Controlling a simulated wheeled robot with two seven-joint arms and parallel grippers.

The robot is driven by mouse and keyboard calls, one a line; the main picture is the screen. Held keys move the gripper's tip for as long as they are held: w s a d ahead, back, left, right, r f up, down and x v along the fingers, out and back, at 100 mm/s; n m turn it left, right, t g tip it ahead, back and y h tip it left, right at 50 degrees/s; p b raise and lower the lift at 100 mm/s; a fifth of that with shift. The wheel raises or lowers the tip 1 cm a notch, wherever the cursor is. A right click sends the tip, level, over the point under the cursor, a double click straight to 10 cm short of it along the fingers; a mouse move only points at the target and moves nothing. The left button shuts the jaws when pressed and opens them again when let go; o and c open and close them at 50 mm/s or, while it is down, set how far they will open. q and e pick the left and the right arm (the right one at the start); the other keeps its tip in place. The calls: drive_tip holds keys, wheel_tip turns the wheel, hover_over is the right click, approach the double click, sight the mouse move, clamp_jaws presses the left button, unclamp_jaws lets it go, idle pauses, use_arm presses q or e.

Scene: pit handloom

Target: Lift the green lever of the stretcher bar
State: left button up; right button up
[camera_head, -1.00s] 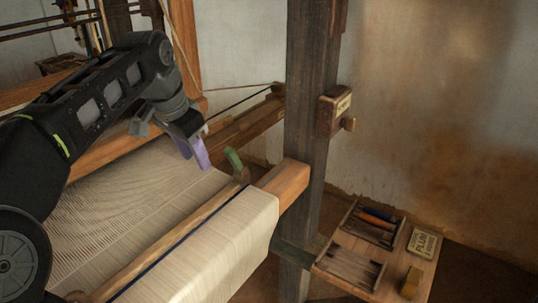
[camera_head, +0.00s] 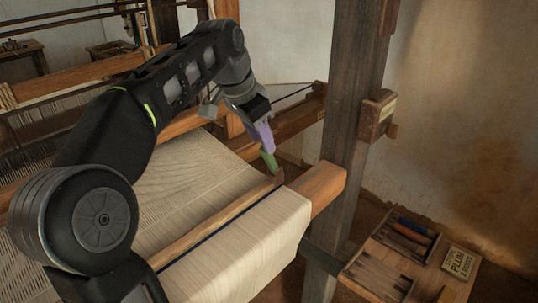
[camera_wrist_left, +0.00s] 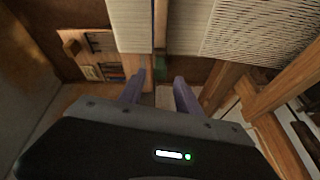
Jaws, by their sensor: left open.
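The green lever (camera_head: 269,161) stands up at the far right end of the wooden stretcher bar (camera_head: 222,219), which lies across the pale cloth. My left gripper (camera_head: 266,146) has purple fingers and is just above the lever; its fingertips overlap the lever's top in the head view. In the left wrist view, the open fingers (camera_wrist_left: 160,79) are spread with the green lever (camera_wrist_left: 160,73) showing in the gap between them, near the tips. I cannot tell whether either finger touches it. The stretcher bar (camera_wrist_left: 160,25) runs away from the lever there. My right gripper is not in view.
The cloth-covered front beam (camera_head: 255,240) runs beside the bar, with a bare wooden end (camera_head: 320,187). A dark upright post (camera_head: 352,130) with a small wooden box (camera_head: 377,116) stands to the right. A wooden tray (camera_head: 385,268) sits low at right.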

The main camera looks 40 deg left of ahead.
sight(270, 160)
use_arm(q)
drive_tip(key=x, duration=0.6)
drive_tip(key=shift+w+f, duration=0.15)
drive_tip(key=shift+f, duration=0.25)
drive_tip(key=shift+c, duration=0.4)
clamp_jaws()
idle(0.6)
